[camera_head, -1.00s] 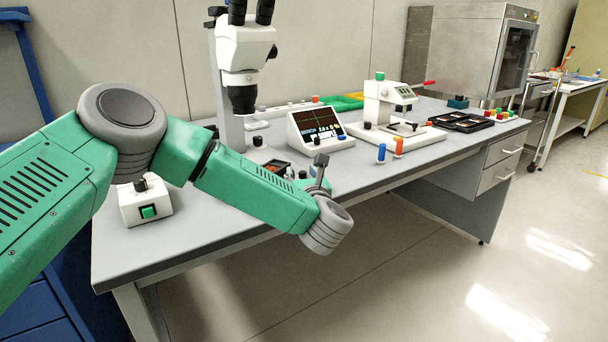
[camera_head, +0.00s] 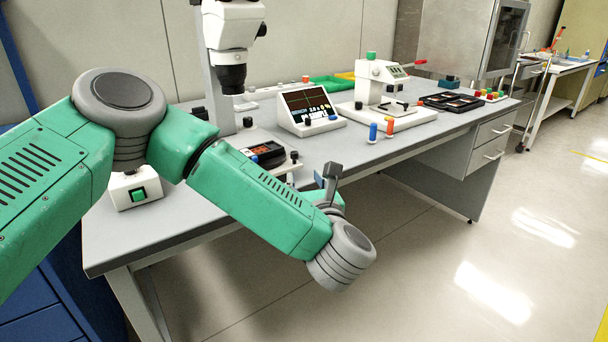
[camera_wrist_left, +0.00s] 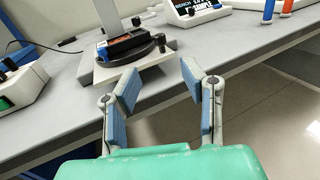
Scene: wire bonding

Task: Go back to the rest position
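My left gripper (camera_wrist_left: 162,90) shows in the left wrist view with its two blue-padded fingers spread apart and nothing between them. It is at the front edge of the grey workbench (camera_wrist_left: 55,115). In the head view my green left arm reaches in from the left, and its wrist hangs in front of the bench. There the gripper is mostly hidden behind the wrist, with only a finger part showing. The microscope stage with a dark and orange part (camera_wrist_left: 122,45) sits on the bench beyond the fingers. My right gripper is not in view.
The microscope (camera_head: 232,30), a monitor box (camera_head: 310,110) and a white bonding machine (camera_head: 380,85) stand along the bench. A white box with a green switch (camera_head: 136,188) is near the arm. A black tray (camera_head: 452,103) lies farther right. The floor in front is clear.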

